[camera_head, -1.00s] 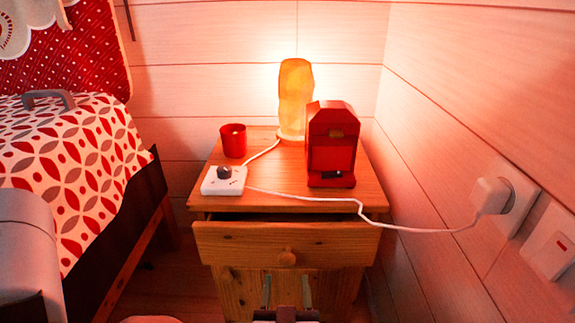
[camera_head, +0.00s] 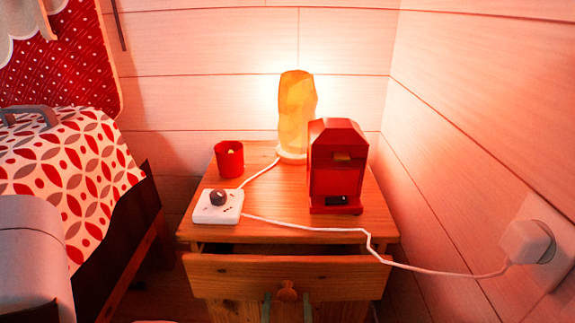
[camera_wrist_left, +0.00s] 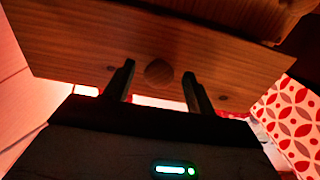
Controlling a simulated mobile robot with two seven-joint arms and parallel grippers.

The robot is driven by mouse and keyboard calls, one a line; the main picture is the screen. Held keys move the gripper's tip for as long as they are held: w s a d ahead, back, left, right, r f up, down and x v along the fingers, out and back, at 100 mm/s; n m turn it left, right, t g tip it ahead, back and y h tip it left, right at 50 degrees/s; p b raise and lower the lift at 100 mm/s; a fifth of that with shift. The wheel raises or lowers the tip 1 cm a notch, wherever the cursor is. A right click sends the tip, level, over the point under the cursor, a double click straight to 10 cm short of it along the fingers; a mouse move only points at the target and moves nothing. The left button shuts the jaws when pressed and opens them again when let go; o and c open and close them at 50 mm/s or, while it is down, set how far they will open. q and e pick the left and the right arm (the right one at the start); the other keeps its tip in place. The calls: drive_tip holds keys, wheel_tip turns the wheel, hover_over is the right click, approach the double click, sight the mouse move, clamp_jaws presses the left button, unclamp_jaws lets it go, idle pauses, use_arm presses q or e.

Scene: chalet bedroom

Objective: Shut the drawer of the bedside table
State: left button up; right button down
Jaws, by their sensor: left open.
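The wooden bedside table (camera_head: 190,228) stands against the wall. Its drawer (camera_head: 225,275) is partly open, with a dark gap behind the top of its front. A round wooden knob (camera_head: 287,289) is in the middle of the drawer front. My left gripper (camera_head: 286,300) is at the bottom of the head view, open, with its fingertips either side of the knob. In the left wrist view the open left gripper (camera_wrist_left: 159,68) faces the drawer front (camera_wrist_left: 80,45), with the knob (camera_wrist_left: 158,72) between its fingers. I cannot tell whether the fingers touch the drawer. My right gripper is not in view.
On the tabletop are a red cup (camera_head: 229,160), a white switch box (camera_head: 217,207), a lit lamp (camera_head: 296,110) and a red machine (camera_head: 337,170). A white cable (camera_head: 420,268) crosses in front of the drawer's right end to a wall plug (camera_head: 528,242). A bed (camera_head: 75,170) stands left.

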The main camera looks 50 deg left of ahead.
sight(287, 283)
use_arm(q)
clamp_jaws()
drive_tip(key=x, duration=0.4)
drive_tip(key=shift+w+b, duration=0.1)
drive_tip(key=shift+b, duration=0.25)
drive_tip(key=shift+a+r, duration=0.15)
drive_tip(key=shift+a, duration=0.05)
drive_tip(key=shift+c, duration=2.2)
unclamp_jaws()
drive_tip(key=o, duration=0.4)
drive_tip(key=shift+w, duration=0.15)
drive_tip(key=shift+o, duration=0.2)
drive_tip(key=shift+d, duration=0.1)
